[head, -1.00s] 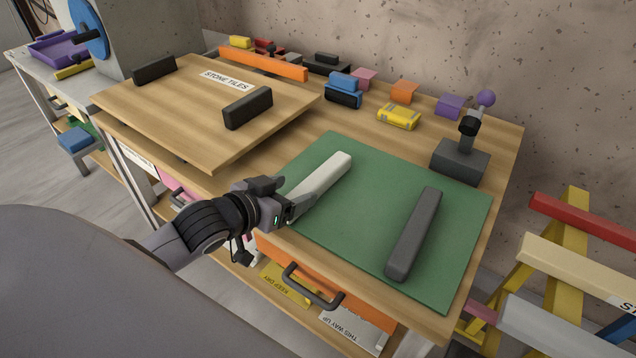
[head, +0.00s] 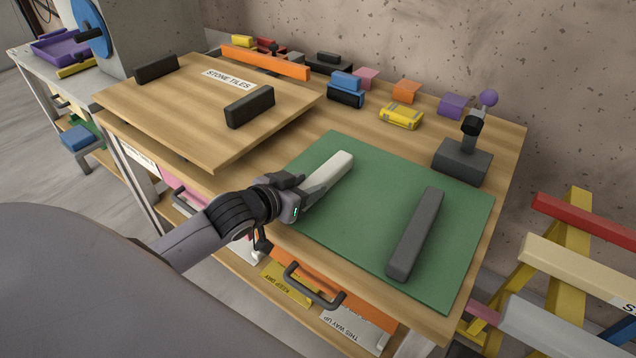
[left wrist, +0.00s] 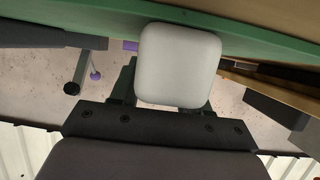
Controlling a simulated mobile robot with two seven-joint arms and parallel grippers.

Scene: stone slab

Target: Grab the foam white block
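The white foam block (head: 331,168), a long bar with rounded edges, lies on the green mat (head: 370,180) near its left side. My left gripper (head: 308,190) is at the block's near end, with its fingers apart on either side of that end. In the left wrist view the block's end face (left wrist: 180,65) fills the middle, between the dark fingers, and partly hides them. I cannot tell whether either finger touches the block. My right gripper is not in view.
A dark grey bar (head: 415,235) lies on the mat to the right. A grey stand with a purple knob (head: 463,158) stands behind it. A raised wooden board (head: 190,110) with dark blocks is at left. Small coloured blocks line the back.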

